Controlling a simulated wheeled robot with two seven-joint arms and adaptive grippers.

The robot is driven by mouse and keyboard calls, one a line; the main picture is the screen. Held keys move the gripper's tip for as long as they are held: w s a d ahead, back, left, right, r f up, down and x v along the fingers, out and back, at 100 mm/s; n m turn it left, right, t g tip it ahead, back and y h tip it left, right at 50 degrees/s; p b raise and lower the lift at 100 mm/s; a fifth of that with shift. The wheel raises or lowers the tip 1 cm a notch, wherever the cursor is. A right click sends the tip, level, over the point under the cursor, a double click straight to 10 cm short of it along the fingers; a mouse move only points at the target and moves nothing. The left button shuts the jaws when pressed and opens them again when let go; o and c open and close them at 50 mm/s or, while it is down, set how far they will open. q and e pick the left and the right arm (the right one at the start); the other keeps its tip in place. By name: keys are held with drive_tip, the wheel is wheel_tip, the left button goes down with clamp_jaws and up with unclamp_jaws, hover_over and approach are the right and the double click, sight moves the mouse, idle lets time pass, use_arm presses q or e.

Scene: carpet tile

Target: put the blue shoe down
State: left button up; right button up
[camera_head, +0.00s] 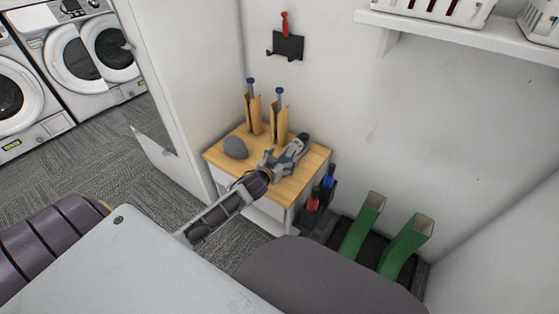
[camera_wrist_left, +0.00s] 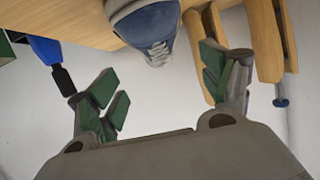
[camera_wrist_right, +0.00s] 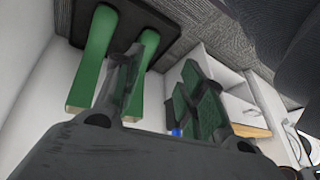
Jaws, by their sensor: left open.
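The blue shoe (camera_wrist_left: 150,28) with pale laces sits at the wooden tabletop in the left wrist view, which looks upside down. In the head view the shoe (camera_head: 302,141) is a small dark shape near the right back of the small wooden-topped table (camera_head: 305,180). My left gripper (camera_wrist_left: 160,75) is open, with its green-padded fingers spread apart and nothing between them. In the head view my left gripper (camera_head: 283,158) is over the tabletop, beside the shoe. My right gripper (camera_wrist_right: 160,88) is open and empty in its wrist view, and hidden in the head view.
Two upright wooden holders (camera_head: 254,115) (camera_head: 279,123) with blue-topped rods stand at the table's back. A grey rounded object (camera_head: 235,147) lies at its left. Green tubes (camera_head: 362,226) (camera_head: 406,246) stand on a dark mat at the right. A white wall is close behind.

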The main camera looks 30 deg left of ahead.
use_arm(q)
drive_tip(key=shift+s+d+r, duration=0.1)
drive_tip(key=shift+s+r, duration=0.15)
drive_tip(key=shift+s, duration=0.35)
drive_tip(key=shift+s+r, duration=0.15)
drive_tip(key=shift+s, duration=0.25)
use_arm(e)
drive_tip(key=shift+w+d+r, duration=0.1)
drive_tip(key=shift+w+r, duration=0.05)
drive_tip(key=shift+r, duration=0.35)
drive_tip(key=shift+w+d+r, duration=0.1)
drive_tip(key=shift+r, duration=0.4)
drive_tip(key=shift+s+f, duration=0.2)
drive_tip(key=shift+s, duration=0.05)
